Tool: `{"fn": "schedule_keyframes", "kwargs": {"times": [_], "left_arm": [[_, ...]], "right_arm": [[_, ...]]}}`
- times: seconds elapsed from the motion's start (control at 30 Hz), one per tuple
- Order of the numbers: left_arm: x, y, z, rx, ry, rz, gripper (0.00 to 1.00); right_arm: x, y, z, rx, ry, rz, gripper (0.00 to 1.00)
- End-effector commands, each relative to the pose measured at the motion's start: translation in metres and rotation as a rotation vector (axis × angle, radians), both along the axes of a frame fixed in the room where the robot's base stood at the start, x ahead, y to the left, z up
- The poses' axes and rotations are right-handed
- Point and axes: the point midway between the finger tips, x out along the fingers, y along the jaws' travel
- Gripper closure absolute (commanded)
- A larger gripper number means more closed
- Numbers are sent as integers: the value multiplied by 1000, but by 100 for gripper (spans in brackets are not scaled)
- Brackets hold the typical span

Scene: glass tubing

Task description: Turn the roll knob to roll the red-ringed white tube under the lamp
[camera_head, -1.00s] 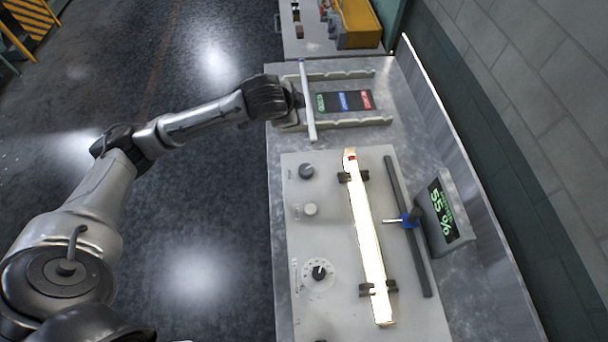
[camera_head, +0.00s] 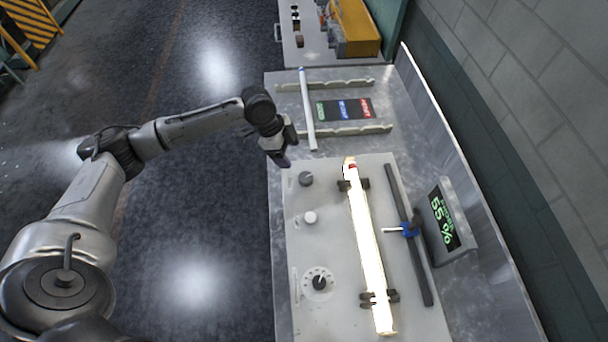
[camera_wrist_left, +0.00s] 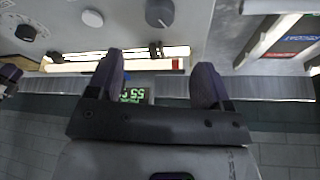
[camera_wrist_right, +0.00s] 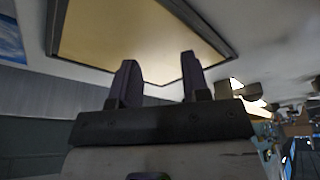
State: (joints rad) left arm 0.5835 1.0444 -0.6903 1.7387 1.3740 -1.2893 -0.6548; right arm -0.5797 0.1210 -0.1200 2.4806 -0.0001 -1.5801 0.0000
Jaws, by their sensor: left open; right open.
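The white tube (camera_head: 368,250) glows brightly and rests in dark clamps on the light panel. Its red ring is near its far end, and the ring (camera_wrist_left: 176,65) shows in the left wrist view. Along the panel's left side are a dark grey knob (camera_head: 306,179), a white round knob (camera_head: 310,217) and a dial knob (camera_head: 319,283). I cannot read which is the roll knob. My left gripper (camera_head: 284,161) is open and empty, just left of and beyond the grey knob, which also shows in the left wrist view (camera_wrist_left: 159,12). My right gripper (camera_wrist_right: 160,66) is open and empty, away from the bench.
A second tube with a blue end (camera_head: 308,110) lies across two rack rails beside a green, blue and red label pad (camera_head: 344,108). Right of the glowing tube are a black rail (camera_head: 410,240), a blue carriage (camera_head: 409,230) and a display (camera_head: 446,222) reading 55 %.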

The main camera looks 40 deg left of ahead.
Motion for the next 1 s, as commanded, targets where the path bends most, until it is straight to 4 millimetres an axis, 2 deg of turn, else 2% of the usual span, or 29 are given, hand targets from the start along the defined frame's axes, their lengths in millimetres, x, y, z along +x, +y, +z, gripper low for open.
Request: {"fn": "schedule_keyframes", "kwargs": {"times": [0.3,0.5,0.7,1.0], "left_arm": [[10,-21,-55,-2,3,1,27],[15,-32,-85,0,2,1,27],[19,-39,-104,0,2,1,27],[20,-41,-112,2,1,2,27]], "right_arm": [[0,2,1,7,1,-4,57],[0,2,1,6,1,-4,57],[0,1,1,2,1,-1,57],[0,-2,1,-6,1,3,57]]}}
